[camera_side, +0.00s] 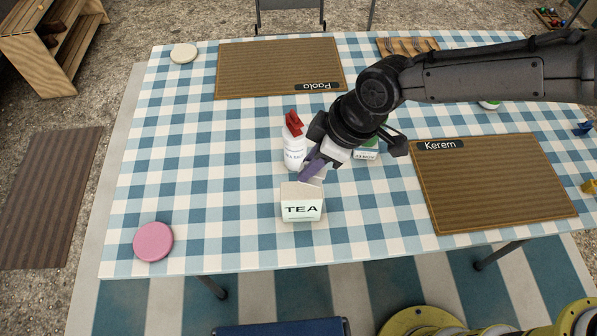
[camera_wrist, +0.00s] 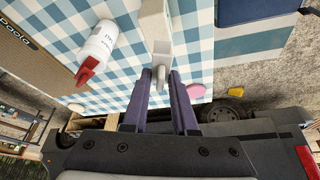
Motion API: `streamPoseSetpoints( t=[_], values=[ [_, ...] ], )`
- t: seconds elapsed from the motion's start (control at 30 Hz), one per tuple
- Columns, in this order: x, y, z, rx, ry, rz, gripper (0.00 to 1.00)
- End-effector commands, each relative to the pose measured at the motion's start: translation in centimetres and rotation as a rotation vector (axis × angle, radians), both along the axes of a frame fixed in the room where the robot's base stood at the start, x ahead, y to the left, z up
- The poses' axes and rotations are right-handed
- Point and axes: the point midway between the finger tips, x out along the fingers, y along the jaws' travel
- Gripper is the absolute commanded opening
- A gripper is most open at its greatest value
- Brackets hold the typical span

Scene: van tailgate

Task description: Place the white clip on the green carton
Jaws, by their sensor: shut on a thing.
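My gripper (camera_side: 312,172) is above the back of the white TEA carton (camera_side: 301,207), fingers pointing down toward it. In the wrist view my purple fingers (camera_wrist: 161,78) are shut on a small pale piece, apparently the white clip (camera_wrist: 160,76). The clip is mostly hidden in the side view. It sits at the near edge of the TEA carton (camera_wrist: 154,24) in the wrist view; I cannot tell whether they touch. The green carton (camera_side: 367,148), with a green top and white label, stands behind and right of my gripper, partly hidden by it.
A white bottle with a red top (camera_side: 294,148) stands close left of my gripper. The Kerem mat (camera_side: 490,180) lies right, the Paola mat (camera_side: 275,70) behind. A pink disc (camera_side: 153,242) lies front left. The checked cloth between the disc and bottle is clear.

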Motion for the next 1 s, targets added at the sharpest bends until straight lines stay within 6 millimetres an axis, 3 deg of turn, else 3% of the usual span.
streamPoseSetpoints(
  t=[0.2, 0.37, 0.6, 0.97, 1.0],
  values=[
    [1.1, 1.4, -2.0, 0.003, -0.001, 0.000, 0.00],
    [1.5, 1.9, -2.8, 0.001, 0.000, 0.000, 0.00],
    [1.5, 1.8, -5.8, 0.000, 0.000, 0.000, 0.00],
    [1.5, 1.9, -6.1, 0.001, 0.000, 0.000, 0.00],
    [1.5, 1.9, -6.1, 0.001, -0.002, 0.000, 0.30]
  ],
)
